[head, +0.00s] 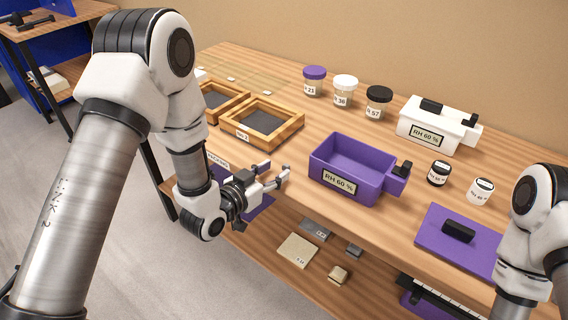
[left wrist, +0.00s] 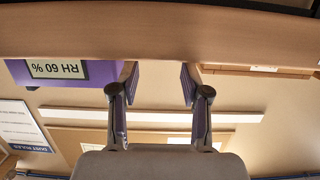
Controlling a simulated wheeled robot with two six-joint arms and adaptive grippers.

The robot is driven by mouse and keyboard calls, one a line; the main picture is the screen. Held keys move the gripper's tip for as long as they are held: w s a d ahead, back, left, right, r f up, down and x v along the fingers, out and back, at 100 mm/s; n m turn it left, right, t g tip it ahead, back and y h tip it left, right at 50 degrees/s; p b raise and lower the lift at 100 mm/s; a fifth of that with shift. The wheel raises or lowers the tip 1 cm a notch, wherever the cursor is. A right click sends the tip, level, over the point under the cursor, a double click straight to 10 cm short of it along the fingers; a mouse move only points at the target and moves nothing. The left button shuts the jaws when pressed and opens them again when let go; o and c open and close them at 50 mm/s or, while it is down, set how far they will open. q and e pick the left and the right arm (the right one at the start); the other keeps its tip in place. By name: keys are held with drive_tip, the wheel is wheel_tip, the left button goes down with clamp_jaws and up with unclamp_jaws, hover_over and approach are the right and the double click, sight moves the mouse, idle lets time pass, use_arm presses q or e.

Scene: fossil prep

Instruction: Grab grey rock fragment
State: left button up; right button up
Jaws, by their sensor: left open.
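My left gripper (head: 284,180) is open and empty at the table's front edge, in front of the purple bin. In the left wrist view its two fingers (left wrist: 159,86) stand apart with nothing between them. On the lower shelf, below and right of the gripper, lie a small dark grey block (head: 354,250) and a flat grey piece with a label (head: 316,229). I cannot tell for sure which is the grey rock fragment. No fragment shows in the left wrist view. My right arm shows at the right edge; its gripper is out of view.
A beige labelled slab (head: 298,250) and a small tan block (head: 338,274) lie near the grey pieces. Above, the table (head: 255,165) overhangs the shelf. It bears a purple bin (head: 345,170), a white bin (head: 432,126), wooden trays (head: 262,122), several jars and a purple lid (head: 455,240).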

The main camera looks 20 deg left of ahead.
sight(285, 165)
use_arm(q)
drive_tip(key=x, duration=0.3)
drive_tip(key=shift+w+d, duration=0.2)
drive_tip(key=shift+d, duration=0.25)
drive_tip(key=shift+w+f, duration=0.1)
drive_tip(key=shift+w, duration=0.05)
drive_tip(key=c, duration=0.8)
